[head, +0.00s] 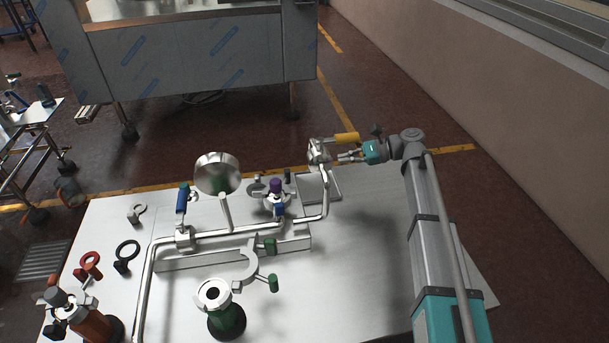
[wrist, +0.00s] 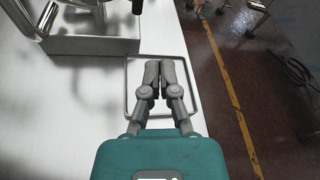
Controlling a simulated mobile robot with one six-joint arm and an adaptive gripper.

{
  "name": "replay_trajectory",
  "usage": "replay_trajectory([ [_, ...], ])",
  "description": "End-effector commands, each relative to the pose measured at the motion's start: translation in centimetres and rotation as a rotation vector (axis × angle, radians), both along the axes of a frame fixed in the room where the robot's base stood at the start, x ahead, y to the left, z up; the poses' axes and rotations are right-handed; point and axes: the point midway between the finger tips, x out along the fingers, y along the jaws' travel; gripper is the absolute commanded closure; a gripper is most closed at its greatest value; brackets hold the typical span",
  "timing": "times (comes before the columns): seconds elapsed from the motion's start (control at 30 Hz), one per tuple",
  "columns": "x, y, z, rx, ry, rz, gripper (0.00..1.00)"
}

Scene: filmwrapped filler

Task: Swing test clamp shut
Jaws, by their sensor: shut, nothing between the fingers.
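A grey open clamp (head: 248,268) with curved jaws and green handles (head: 273,283) sits at the front middle of the bench, by the pipe run. I take it for the test clamp, but no label shows. Its jaws stand apart, just behind a green-bodied bottle (head: 227,318). In the wrist view my gripper (wrist: 160,70) is shut and empty, above a square tray (wrist: 197,100). The clamp is not clearly seen there.
A bent steel pipe (head: 205,237) with a round disc gauge (head: 217,173) and a blue-handled valve (head: 183,200) crosses the bench. The bench's right middle (head: 375,240) is bare beside my arm.

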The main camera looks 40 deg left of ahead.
Motion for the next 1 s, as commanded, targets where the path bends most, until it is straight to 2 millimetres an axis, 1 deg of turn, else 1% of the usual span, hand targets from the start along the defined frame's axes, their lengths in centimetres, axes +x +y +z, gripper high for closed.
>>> replay_trajectory([
  [0.03,-0.2,-0.2,-0.7,0.049,-0.036,0.007,1.00],
  [0.1,-0.3,-0.3,-0.9,0.132,-0.096,0.018,1.00],
  [0.7,-1.1,-1.4,-2.9,0.810,-0.677,0.050,1.00],
  [0.83,-1.1,-1.6,-3.1,0.907,-0.778,0.045,1.00],
  [1.0,-1.1,-1.7,-3.1,0.973,-0.850,0.041,1.00],
])
